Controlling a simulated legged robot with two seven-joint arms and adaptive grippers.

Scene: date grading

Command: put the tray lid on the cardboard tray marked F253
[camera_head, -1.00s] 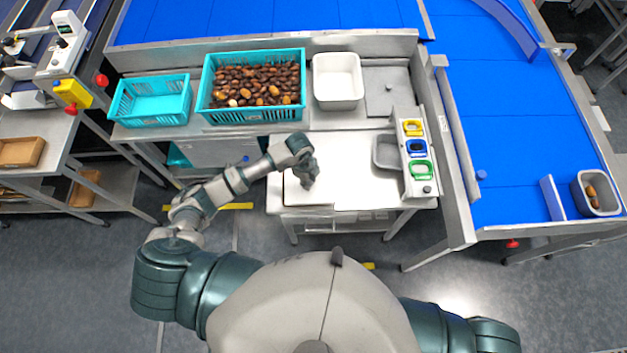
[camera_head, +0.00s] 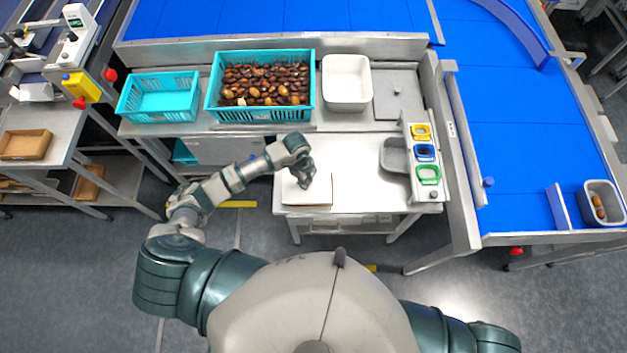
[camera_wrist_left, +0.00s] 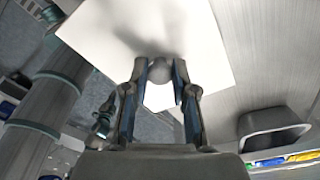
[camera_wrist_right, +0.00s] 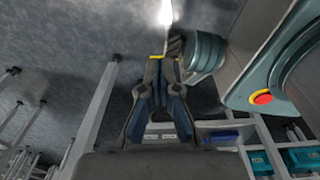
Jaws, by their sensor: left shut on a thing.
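The tray lid (camera_head: 300,194) is a flat white sheet with a round grey knob (camera_wrist_left: 160,71), seen well in the left wrist view. My left gripper (camera_head: 306,180) is shut on that knob, over the left part of the small white work table. A thin brown edge shows along the lid's right and front sides in the head view. It may belong to a cardboard tray under the lid, mostly hidden. No F253 marking can be read. My right gripper (camera_wrist_right: 161,64) shows only in its wrist view, its fingertips close together with nothing between them, away from the work table.
On the work table (camera_head: 360,160), a grey tub (camera_head: 394,155) and a panel with yellow, blue and green frames (camera_head: 424,152) stand at right. Behind are a teal crate of dates (camera_head: 212,100), an empty teal crate (camera_head: 160,99) and a white bin (camera_head: 346,82). A cardboard tray (camera_head: 25,144) lies on the left bench.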

